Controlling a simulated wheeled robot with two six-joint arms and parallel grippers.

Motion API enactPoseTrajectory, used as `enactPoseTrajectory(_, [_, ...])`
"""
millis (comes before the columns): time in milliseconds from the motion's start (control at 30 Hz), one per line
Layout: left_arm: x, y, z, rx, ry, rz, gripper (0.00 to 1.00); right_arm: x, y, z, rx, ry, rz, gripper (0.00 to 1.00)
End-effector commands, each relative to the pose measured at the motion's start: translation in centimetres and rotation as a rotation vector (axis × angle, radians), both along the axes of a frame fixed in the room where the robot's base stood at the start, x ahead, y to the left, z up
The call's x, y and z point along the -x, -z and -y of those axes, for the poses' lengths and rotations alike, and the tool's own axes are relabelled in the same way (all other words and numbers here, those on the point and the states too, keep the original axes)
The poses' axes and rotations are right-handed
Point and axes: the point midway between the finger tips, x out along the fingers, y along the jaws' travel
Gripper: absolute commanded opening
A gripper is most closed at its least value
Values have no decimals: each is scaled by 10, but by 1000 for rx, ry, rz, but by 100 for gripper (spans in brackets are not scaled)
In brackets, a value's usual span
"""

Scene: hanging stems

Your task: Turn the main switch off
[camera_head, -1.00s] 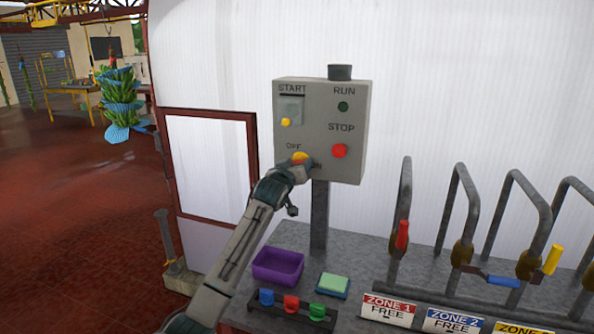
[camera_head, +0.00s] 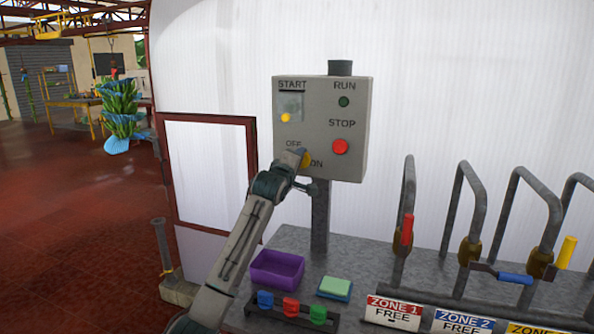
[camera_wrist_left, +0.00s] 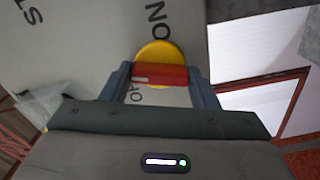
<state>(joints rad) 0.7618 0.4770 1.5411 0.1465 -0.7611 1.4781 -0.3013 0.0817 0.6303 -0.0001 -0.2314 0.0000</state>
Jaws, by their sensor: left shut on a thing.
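The grey control box (camera_head: 322,105) stands on a post at the back of the bench. The main switch, a yellow disc (camera_head: 307,160) with a red handle, sits low on its face between the OFF and ON labels. In the left wrist view the disc (camera_wrist_left: 158,54) and red handle (camera_wrist_left: 160,75) lie between my fingers. My left gripper (camera_head: 299,157) is shut on the handle. It hides much of the switch in the head view, and I cannot tell which label the handle points to. My right gripper is not in view.
The box also bears a red STOP button (camera_head: 340,147), a dark green RUN lamp (camera_head: 344,102) and a yellow START button (camera_head: 286,118) under a clear cover. A purple tray (camera_head: 277,268) and a green sponge (camera_head: 335,286) lie below. Bent pipes with coloured levers stand right.

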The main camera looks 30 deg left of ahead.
Motion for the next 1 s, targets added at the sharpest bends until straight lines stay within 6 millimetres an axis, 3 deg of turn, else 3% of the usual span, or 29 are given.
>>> enactPoseTrajectory(433, [0, 1, 0, 271, -1, 66, 32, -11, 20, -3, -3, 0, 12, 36])
enactPoseTrajectory(1000, [0, 0, 0, 335, 0, 79, 32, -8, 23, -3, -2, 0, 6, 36])
